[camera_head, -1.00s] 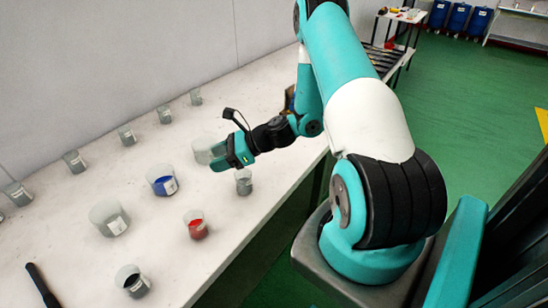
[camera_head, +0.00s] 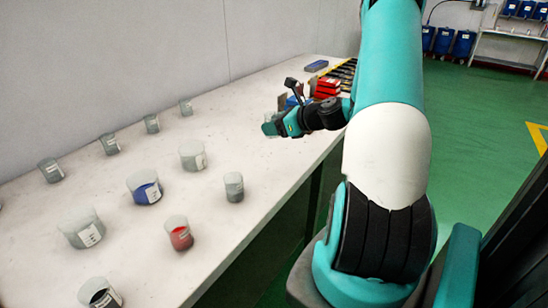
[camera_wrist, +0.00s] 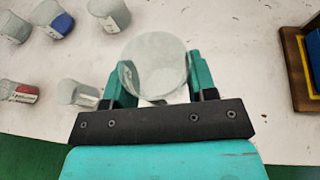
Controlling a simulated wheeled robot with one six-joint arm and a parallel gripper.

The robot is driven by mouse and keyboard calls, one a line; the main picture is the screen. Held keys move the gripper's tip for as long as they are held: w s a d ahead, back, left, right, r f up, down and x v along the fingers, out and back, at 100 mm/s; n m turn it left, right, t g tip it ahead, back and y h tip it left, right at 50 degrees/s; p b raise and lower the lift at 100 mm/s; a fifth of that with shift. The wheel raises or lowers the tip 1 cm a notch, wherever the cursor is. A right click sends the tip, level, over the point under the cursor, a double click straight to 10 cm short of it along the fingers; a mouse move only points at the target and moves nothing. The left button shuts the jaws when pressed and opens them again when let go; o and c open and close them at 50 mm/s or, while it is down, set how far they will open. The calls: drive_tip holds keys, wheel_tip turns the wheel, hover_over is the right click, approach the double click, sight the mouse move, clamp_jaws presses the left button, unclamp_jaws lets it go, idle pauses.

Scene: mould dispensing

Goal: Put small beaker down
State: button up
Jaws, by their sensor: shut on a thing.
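My gripper (camera_head: 279,124) is shut on a small clear beaker (camera_wrist: 156,62), held between the two teal fingers in the wrist view. The beaker is seen from above, and its contents look pale grey or empty. In the head view the gripper is over the far part of the white table (camera_head: 221,112), near its right edge, and largely hides the beaker. I cannot tell whether the beaker's base touches the table.
Several beakers stand on the table, including one with blue (camera_head: 144,187), one with red (camera_head: 179,233) and a grey one (camera_head: 234,187). A wood-edged tray (camera_wrist: 294,66) lies right of the gripper in the wrist view. Red boxes (camera_head: 326,88) lie beyond it.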

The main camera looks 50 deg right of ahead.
sight(274, 164)
wheel_tip(274, 164, down, 10)
drive_tip(key=shift+b, duration=0.3)
drive_tip(key=shift+f, duration=0.15)
drive_tip(key=o, duration=0.9)
